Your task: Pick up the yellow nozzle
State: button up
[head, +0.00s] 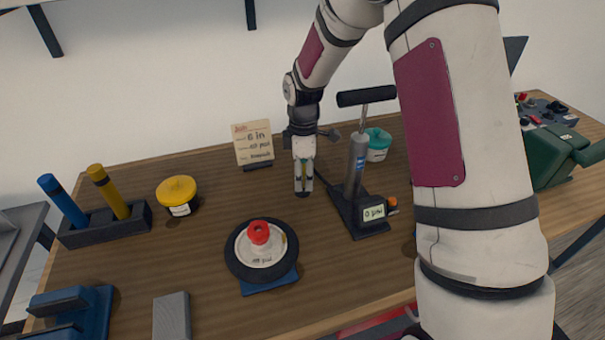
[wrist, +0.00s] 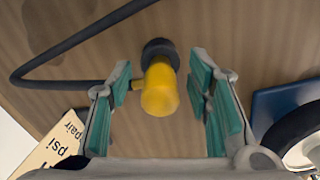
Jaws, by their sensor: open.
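The yellow nozzle (wrist: 160,88) shows in the wrist view between my open finger pads, nearer the left one. My gripper (wrist: 163,92) is open, with teal pads on both sides. In the head view my gripper (head: 303,185) points down over the table, left of the pump (head: 357,165), and mostly hides the nozzle.
A wheel with a red cap (head: 262,250) lies in front of my gripper. A note card (head: 253,143) stands behind. A yellow-lidded jar (head: 177,195) and a rack with blue and yellow handles (head: 105,225) are at left. A teal-lidded jar (head: 377,147) stands behind the pump.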

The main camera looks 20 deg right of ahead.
grip_shut()
jog(key=shift+r, duration=0.1)
